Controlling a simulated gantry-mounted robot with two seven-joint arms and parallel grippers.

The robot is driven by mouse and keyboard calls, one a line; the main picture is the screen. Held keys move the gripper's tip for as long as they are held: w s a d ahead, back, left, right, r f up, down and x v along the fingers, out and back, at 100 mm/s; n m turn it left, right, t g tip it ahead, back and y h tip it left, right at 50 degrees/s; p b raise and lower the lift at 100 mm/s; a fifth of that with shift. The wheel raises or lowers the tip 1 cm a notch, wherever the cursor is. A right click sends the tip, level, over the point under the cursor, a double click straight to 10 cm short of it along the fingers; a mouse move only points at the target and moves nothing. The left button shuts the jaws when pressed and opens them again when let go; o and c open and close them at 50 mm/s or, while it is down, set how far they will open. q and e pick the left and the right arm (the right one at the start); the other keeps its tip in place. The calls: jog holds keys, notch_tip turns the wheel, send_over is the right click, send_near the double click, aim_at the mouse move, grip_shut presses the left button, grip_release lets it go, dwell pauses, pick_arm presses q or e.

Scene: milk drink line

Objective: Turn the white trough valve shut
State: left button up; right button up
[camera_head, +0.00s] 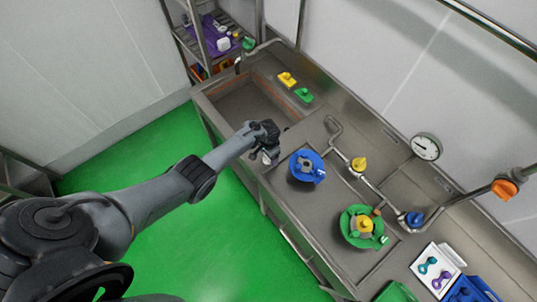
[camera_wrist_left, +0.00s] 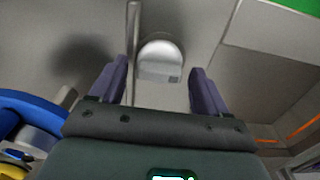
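A white rounded piece (camera_wrist_left: 160,52), which looks like the white trough valve, stands against grey metal in the left wrist view. It lies between and just beyond my left fingertips, with a gap on each side. In the head view a small white part (camera_head: 268,158) shows under my left gripper (camera_head: 268,145), at the front edge of the steel counter; the gripper hides most of it. My left gripper (camera_wrist_left: 158,72) is open and empty. Whether the valve stands open or shut cannot be told. My right gripper does not show in either view.
A blue pot (camera_head: 300,172) stands close right of my left gripper, with a green pot (camera_head: 350,237) farther right. The sink basin (camera_head: 250,108) is behind. Pipes with a yellow valve (camera_head: 358,163), a blue valve (camera_head: 414,218) and a gauge (camera_head: 426,147) run along the wall.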

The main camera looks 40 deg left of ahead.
pick_arm(q)
jog(key=shift+r+p, duration=0.3)
jog(key=shift+r, duration=0.25)
notch_tip(320, 180, up, 10)
jog(key=p, duration=0.3)
jog(key=shift+f, duration=0.15)
jog(key=shift+s, duration=0.1)
